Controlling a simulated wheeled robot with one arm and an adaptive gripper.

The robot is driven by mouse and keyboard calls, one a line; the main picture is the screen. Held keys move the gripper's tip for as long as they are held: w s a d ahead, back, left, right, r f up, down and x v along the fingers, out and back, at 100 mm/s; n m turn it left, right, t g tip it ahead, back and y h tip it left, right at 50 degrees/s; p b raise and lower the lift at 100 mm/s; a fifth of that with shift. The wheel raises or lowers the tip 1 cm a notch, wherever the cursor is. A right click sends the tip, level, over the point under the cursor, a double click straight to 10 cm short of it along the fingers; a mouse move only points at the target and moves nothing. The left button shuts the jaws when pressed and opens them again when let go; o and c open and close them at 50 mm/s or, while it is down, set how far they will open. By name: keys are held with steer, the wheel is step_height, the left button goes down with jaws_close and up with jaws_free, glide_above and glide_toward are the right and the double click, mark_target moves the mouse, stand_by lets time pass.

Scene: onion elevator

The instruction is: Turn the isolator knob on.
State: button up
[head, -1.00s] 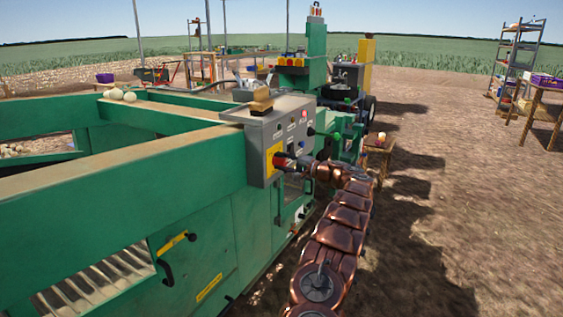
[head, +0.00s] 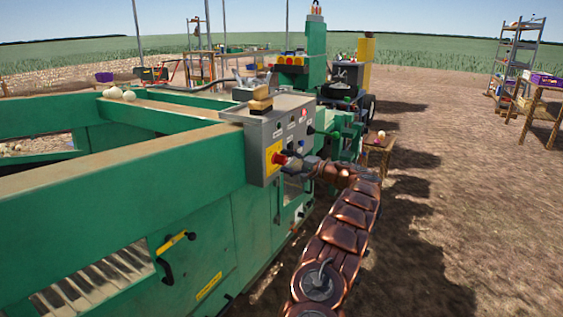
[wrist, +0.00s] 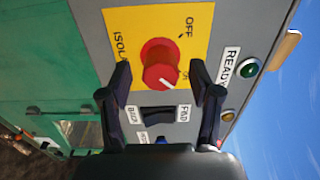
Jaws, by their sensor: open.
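The isolator knob (wrist: 160,64) is round and red on a yellow plate (wrist: 135,22) in the wrist view. Its white pointer mark aims to the lower right, towards a partly hidden label that seems to read ON, away from the OFF label. In the head view the knob (head: 279,158) shows on the panel's face. My gripper (wrist: 160,76) is open and empty, its dark fingers on either side of the knob in the picture and seemingly short of it. In the head view my gripper (head: 293,162) is just right of the knob.
The grey control panel (head: 258,135) sits on the green machine (head: 150,192). Beside the knob are a black rocker switch (wrist: 158,113) and a green READY lamp (wrist: 249,66). Wooden blocks (head: 260,104) lie on the panel top. Open dirt ground lies to the right.

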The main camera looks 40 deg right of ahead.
steer(key=v, duration=0.9)
steer(key=shift+s, duration=0.25)
